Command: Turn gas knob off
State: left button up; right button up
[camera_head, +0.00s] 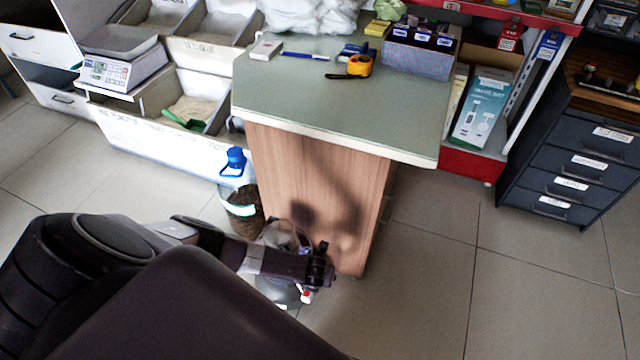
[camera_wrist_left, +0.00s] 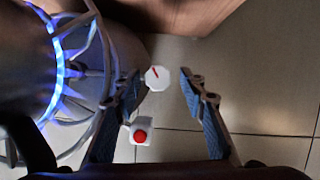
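A white knob with a red mark (camera_wrist_left: 157,77) shows in the left wrist view, beside a grey rounded body with a wire guard and a glowing blue ring (camera_wrist_left: 58,70). My left gripper (camera_wrist_left: 160,79) is open, with its two blue-padded fingers spread and the knob between their tips in the picture. I cannot tell whether a finger touches it. A white block with a red button (camera_wrist_left: 140,136) sits below the knob. In the head view, my left gripper (camera_head: 320,272) hangs low by the counter's end and hides most of the grey device (camera_head: 284,292). My right gripper is not in view.
A counter with a green top (camera_head: 330,105) and wooden end panel (camera_head: 320,190) stands right behind the gripper. A bottle with a blue cap (camera_head: 233,163) is beside it. Dark drawers (camera_head: 570,165) stand at the right. The tiled floor (camera_head: 430,290) at right is clear.

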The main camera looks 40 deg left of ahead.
pick_arm(q)
jog(key=shift+v, duration=3.9)
